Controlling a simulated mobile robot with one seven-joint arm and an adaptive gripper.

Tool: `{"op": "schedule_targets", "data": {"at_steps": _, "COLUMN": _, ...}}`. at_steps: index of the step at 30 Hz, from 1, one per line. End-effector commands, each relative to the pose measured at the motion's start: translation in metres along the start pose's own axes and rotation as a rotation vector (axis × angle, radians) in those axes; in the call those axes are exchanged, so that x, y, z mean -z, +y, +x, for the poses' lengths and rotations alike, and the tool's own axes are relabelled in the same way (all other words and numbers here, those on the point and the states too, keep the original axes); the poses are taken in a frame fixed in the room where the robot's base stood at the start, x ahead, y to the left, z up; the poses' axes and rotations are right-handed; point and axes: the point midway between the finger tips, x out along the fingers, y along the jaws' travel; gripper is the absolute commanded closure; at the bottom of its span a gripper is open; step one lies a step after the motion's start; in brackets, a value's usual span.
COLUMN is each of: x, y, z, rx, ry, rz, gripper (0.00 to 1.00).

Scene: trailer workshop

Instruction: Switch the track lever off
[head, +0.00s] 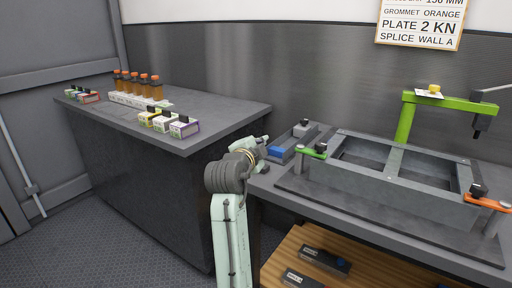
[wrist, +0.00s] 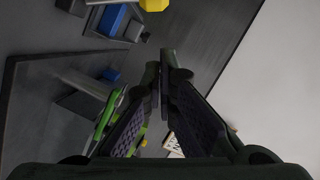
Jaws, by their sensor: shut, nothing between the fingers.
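No part in view is plainly labelled as the track lever. A small green lever-like piece (head: 311,152) with a black knob sits at the left corner of the grey frame (head: 400,200) on the right bench. An orange one (head: 488,202) with a black knob sits at the frame's right corner. My gripper (head: 264,140) is at the bench's left edge, left of the green piece and apart from it. In the wrist view my gripper (wrist: 163,75) has its dark fingers shut and empty; a green part (wrist: 105,122) shows beside the left finger, partly hidden by it.
A grey tray with a blue block (head: 276,151) lies close to my gripper. A green arch (head: 408,115) stands behind the frame. The left bench (head: 215,105) holds orange-capped bottles (head: 144,85) and small boxes (head: 184,127). A wooden shelf (head: 285,250) lies below.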

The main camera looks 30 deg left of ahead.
Motion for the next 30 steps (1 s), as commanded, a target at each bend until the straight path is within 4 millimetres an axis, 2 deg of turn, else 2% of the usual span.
{"op": "schedule_targets", "data": {"at_steps": 1, "x": -0.006, "y": 0.003, "z": -0.015, "rx": 0.009, "ry": -0.005, "rz": 0.001, "gripper": 1.00}}
{"op": "schedule_targets", "data": {"at_steps": 6, "x": -0.005, "y": 0.002, "z": -0.052, "rx": 0.007, "ry": -0.004, "rz": 0.000, "gripper": 1.00}}
{"op": "schedule_targets", "data": {"at_steps": 12, "x": -0.004, "y": 0.000, "z": -0.079, "rx": 0.005, "ry": -0.004, "rz": -0.001, "gripper": 1.00}}
{"op": "schedule_targets", "data": {"at_steps": 18, "x": -0.003, "y": -0.001, "z": -0.086, "rx": 0.002, "ry": -0.003, "rz": -0.001, "gripper": 1.00}}
{"op": "schedule_targets", "data": {"at_steps": 30, "x": -0.003, "y": -0.001, "z": -0.086, "rx": 0.003, "ry": -0.003, "rz": -0.001, "gripper": 1.00}}
